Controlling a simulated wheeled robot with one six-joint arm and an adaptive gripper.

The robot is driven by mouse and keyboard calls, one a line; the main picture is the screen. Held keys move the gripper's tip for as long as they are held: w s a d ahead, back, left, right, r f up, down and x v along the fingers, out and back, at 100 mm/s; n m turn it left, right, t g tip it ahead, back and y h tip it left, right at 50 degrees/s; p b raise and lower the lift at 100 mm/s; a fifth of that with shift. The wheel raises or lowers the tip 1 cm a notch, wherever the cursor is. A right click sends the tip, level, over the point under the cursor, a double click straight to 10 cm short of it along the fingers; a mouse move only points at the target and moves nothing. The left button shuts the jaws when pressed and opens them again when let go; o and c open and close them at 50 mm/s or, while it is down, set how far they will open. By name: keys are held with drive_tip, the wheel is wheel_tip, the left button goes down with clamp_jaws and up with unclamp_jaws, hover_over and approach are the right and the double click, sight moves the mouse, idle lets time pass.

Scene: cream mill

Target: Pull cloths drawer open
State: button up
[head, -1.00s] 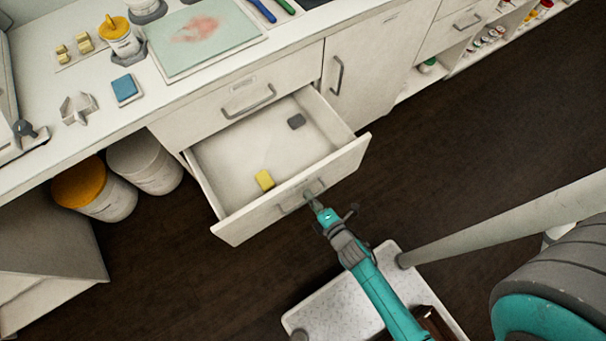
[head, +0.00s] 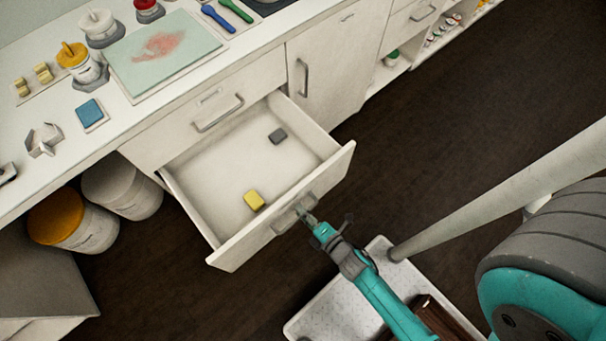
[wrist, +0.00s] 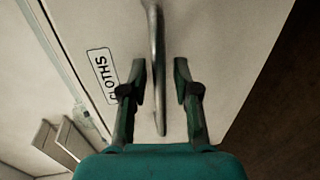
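The cloths drawer (head: 240,243) stands well out from the white cabinet under the counter. Its front carries a "CLOTHS" label (wrist: 103,75) in the wrist view. Its metal bar handle (head: 286,218) also shows in the wrist view (wrist: 158,60). A yellow block (head: 254,200) and a dark grey block (head: 277,136) lie inside the drawer. My gripper (head: 306,216) is at the handle. In the wrist view, my gripper (wrist: 159,85) has one finger on each side of the bar, with a visible gap on both sides.
A closed drawer (head: 245,88) with a handle sits above, and a closed cabinet door (head: 325,65) is to the right. Tubs (head: 75,222) stand under the counter at left. The counter (head: 120,112) holds a green mat and small items. Dark floor (head: 440,140) is clear at right.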

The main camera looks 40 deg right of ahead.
drive_tip(key=shift+s, duration=0.1)
drive_tip(key=v, duration=0.7)
idle(0.6)
drive_tip(key=shift+s, duration=0.2)
drive_tip(key=shift+r, duration=0.1)
idle(0.5)
